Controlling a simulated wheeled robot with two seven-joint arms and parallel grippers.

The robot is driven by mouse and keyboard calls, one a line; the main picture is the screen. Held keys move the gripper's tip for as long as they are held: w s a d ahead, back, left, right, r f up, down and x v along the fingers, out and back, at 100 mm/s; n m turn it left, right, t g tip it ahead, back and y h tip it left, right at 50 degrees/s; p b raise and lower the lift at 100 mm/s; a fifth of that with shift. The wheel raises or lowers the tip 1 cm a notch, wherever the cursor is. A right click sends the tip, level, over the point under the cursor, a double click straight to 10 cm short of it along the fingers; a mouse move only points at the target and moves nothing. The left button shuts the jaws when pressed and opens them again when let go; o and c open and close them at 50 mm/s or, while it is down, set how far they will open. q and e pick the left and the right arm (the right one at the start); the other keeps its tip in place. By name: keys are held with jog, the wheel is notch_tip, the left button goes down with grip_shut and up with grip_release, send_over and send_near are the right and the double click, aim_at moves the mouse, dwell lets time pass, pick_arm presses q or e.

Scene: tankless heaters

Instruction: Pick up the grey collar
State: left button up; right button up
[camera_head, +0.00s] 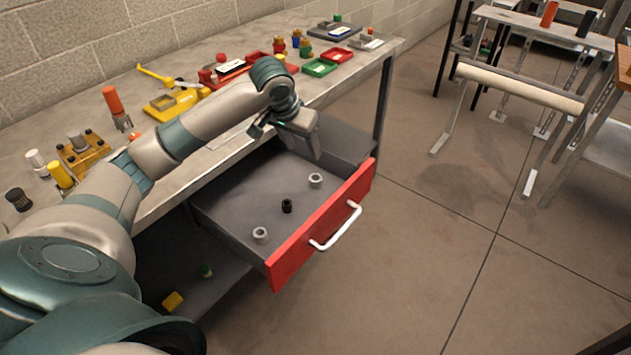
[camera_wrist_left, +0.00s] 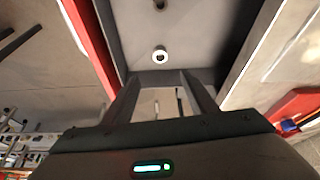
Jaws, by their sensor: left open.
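Two grey collars lie in the open drawer (camera_head: 228,190), one near its right end (camera_head: 315,180) and one near its front left (camera_head: 260,233). A black collar (camera_head: 287,205) lies between them. My left gripper (camera_head: 285,138) is open and empty, above the far right part of the drawer. In the left wrist view, a grey collar (camera_wrist_left: 159,54) lies just beyond the open fingertips (camera_wrist_left: 163,76), apart from them. The black collar (camera_wrist_left: 160,4) is partly cut off at the top edge there. My right gripper is out of view.
The drawer has a red front (camera_head: 325,225) with a white handle (camera_head: 337,228). The workbench (camera_head: 225,55) above holds trays, tools and several small parts. A lower shelf (camera_head: 215,285) holds a yellow block (camera_head: 173,301) and a green part.

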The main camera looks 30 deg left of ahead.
pick_arm(q)
jog(key=p, duration=0.1)
send_near(315, 178)
jog(key=x, duration=0.2)
jog(key=shift+w+f, duration=0.25)
jog(key=shift+f, duration=0.05)
jog(key=shift+w+f, duration=0.2)
jog(key=shift+f, duration=0.25)
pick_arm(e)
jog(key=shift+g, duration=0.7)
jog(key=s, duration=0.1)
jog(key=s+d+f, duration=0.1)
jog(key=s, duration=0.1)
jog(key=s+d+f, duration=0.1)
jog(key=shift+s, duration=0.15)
pick_arm(q)
jog(key=shift+f, duration=0.2)
jog(key=shift+w+f+p, duration=0.1)
jog(key=shift+f+p, duration=0.15)
jog(key=shift+p, duration=0.1)
jog(key=shift+p+x, duration=0.4)
jog(key=shift+x, duration=1.8)
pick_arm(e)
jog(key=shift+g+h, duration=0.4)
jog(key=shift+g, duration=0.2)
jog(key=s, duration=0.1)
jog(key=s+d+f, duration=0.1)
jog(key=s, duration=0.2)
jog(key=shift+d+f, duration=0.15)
